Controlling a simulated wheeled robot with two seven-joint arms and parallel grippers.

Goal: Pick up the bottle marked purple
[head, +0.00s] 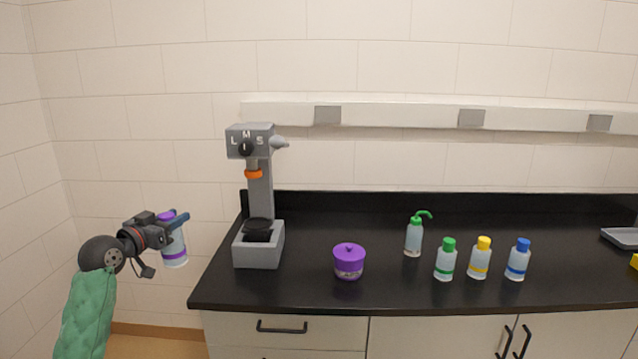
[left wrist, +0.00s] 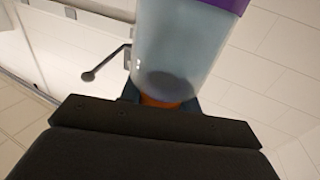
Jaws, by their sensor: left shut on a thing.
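The bottle marked purple (head: 174,248) has a pale body, a purple band and a purple cap. My left gripper (head: 172,220) is shut on it near its top and holds it upright in the air, left of the counter and clear of it. In the left wrist view the bottle (left wrist: 185,50) fills the upper middle, with a purple band at the top edge; the left gripper (left wrist: 160,100) is mostly hidden behind the dark bar in front. My right gripper is not in view.
A grey tray (head: 622,238) lies far right. The counter's front middle is clear.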

